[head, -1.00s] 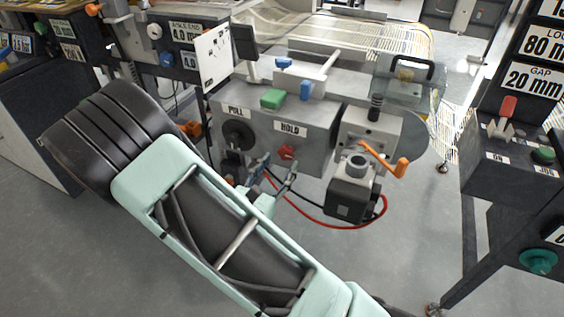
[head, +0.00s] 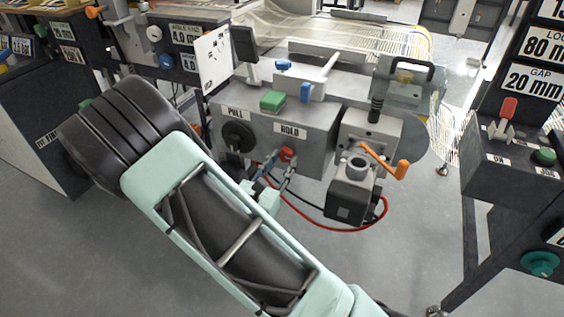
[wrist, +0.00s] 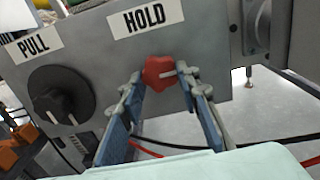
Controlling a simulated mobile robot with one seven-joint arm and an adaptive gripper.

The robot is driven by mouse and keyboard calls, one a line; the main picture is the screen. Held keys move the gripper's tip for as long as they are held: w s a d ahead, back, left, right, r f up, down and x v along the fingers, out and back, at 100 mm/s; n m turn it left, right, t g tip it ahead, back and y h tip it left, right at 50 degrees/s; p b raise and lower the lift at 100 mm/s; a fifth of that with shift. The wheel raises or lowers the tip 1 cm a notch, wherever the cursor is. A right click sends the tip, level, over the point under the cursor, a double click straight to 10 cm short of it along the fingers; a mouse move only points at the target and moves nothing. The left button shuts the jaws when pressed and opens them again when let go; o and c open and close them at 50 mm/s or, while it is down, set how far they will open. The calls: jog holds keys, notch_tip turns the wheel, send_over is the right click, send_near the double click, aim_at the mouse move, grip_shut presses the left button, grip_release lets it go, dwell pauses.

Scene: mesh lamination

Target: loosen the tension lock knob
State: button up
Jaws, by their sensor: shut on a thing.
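The red lobed knob (wrist: 158,73) sits on the grey panel just under the HOLD label (wrist: 145,17). The red knob also shows in the head view (head: 288,153). My gripper (wrist: 163,82) has its blue fingers on either side of the knob and is shut on it. The fingertips cover part of its sides. In the head view my gripper (head: 279,165) reaches the knob from below, past my forearm.
A black knob (wrist: 61,95) with a white line is left of the red one, under the PULL label (wrist: 34,44). An orange-handled crank (head: 385,162) stands right of the panel. A red cable (head: 320,224) hangs below. Green (head: 272,100) and blue (head: 305,91) blocks sit on top.

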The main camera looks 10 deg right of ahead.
jog(key=shift+r+n+p, duration=0.15)
jog(key=shift+n+p, duration=0.15)
jog(key=shift+p, duration=0.2)
jog(key=n+p, duration=0.2)
jog(key=p, duration=0.1)
jog(key=shift+r+n+p, duration=0.15)
jog(key=shift+n+p, duration=0.15)
jog(key=n+p, duration=0.5)
jog(key=shift+s+d, duration=0.1)
jog(key=n+p, duration=0.4)
jog(key=n, duration=0.1)
jog(key=shift+n+p, duration=1.1)
jog(key=shift+n, duration=1.2)
jog(key=o, duration=1.2)
jog(key=shift+c, duration=0.2)
